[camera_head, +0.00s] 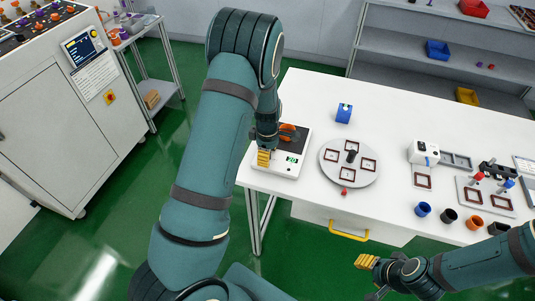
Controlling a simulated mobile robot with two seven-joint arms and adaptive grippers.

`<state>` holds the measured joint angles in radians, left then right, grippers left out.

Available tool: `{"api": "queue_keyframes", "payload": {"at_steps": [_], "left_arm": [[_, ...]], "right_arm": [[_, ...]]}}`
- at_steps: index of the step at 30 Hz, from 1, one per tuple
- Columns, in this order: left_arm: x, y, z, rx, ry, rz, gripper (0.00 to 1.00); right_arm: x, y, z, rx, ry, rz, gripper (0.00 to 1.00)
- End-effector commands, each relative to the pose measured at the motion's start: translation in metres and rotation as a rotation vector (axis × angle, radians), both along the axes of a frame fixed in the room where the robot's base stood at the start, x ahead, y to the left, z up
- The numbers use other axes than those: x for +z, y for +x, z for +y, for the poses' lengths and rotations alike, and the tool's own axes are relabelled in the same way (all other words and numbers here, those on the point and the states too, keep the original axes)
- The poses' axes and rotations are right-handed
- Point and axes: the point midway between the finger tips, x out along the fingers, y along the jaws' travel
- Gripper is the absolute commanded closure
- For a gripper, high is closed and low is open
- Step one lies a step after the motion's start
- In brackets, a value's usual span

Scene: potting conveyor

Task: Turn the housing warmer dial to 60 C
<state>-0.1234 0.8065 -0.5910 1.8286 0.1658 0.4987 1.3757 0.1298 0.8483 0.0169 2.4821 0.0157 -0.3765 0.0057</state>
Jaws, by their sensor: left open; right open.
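A white bench unit (281,172) with a dark top and a small green display stands at the table's left end. It may be the housing warmer, but no dial can be made out on it. My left gripper (265,157) is over its left part, fingers pointing down. It is open; whether it touches the unit cannot be told. An orange object (288,131) shows behind the gripper, partly hidden by it. My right gripper (369,276) is open and empty in front of the table, near the drawer's yellow handle (349,235).
A round grey turntable (349,178) with several framed parts sits right of the unit. A blue container (344,113), a white box (423,151) and several small cups stand on the white table (310,95). A large white cabinet (75,130) stands at left.

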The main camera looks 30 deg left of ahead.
Motion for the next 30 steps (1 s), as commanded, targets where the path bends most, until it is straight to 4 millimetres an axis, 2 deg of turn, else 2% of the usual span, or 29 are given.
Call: {"api": "queue_keyframes", "payload": {"at_steps": [1, 6, 20, 30], "left_arm": [[0.0001, 0.0, -0.0001, 0.0, 0.0, 0.0, 0.43], [0.0002, 0.0, -0.0001, 0.0, 0.0, 0.0, 1.0], [0.0003, 0.0, 0.0002, -0.057, 0.0, 0.0, 1.0], [0.0, 0.0, 0.0, -0.307, 0.0, 0.0, 1.0]], "right_arm": [[0.0, 0.0, 0.0, 0.0, 0.0, 0.0, 0.53], [0.0, 0.0, 0.0001, 0.0, 0.0, 0.0, 0.53], [-0.0002, -0.0001, 0.0001, 0.0, 0.0, 0.0, 0.53], [-0.0019, 0.0, 0.0002, 0.0, 0.0, 0.0, 0.53]]}}
